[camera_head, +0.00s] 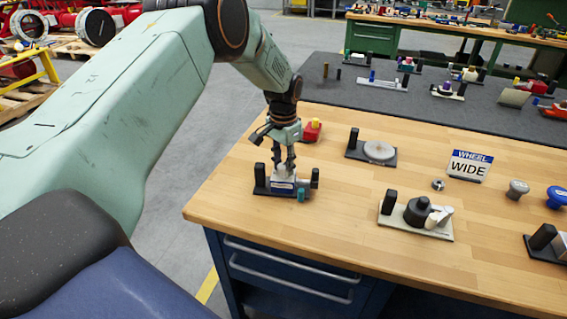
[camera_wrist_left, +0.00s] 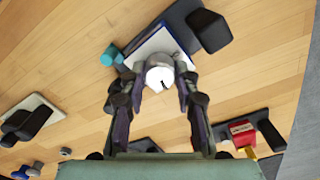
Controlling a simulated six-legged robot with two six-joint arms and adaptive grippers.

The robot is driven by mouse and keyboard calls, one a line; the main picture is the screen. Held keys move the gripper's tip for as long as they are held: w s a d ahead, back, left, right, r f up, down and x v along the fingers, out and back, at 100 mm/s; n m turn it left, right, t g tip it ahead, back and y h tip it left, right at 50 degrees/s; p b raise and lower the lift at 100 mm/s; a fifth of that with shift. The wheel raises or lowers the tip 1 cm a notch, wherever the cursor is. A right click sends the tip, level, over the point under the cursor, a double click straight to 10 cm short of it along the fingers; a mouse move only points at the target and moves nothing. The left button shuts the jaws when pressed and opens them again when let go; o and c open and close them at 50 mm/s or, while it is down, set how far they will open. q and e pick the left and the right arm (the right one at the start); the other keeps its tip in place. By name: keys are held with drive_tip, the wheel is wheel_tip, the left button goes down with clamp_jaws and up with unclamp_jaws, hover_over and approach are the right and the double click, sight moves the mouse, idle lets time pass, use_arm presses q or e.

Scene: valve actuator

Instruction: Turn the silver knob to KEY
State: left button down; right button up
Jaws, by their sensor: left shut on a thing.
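The silver knob (camera_wrist_left: 160,76) shows as a bright round cap with a small dark mark in the left wrist view. It sits on a pale block (camera_wrist_left: 152,47) on a dark base. My left gripper (camera_wrist_left: 157,84) is shut on the knob, one finger on each side. In the head view my left gripper (camera_head: 284,168) points down onto the same fixture (camera_head: 282,186) near the bench's left end, and its fingers hide most of the knob. A small label on the block's front is too small to read, so I cannot tell the knob's setting. My right gripper is not in view.
Black posts (camera_head: 260,174) and a teal piece (camera_head: 301,195) stand close around the knob. A red device (camera_head: 312,130) and a grey disc fixture (camera_head: 379,151) are behind. A "WHEEL WIDE" sign (camera_head: 470,166) and a black-knobbed fixture (camera_head: 418,211) stand right. The front wood is clear.

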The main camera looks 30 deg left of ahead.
sight(284, 165)
use_arm(q)
drive_tip(key=shift+r, duration=0.1)
drive_tip(key=c, duration=1)
unclamp_jaws()
wheel_tip(284, 165, up, 12)
drive_tip(key=shift+f, duration=0.1)
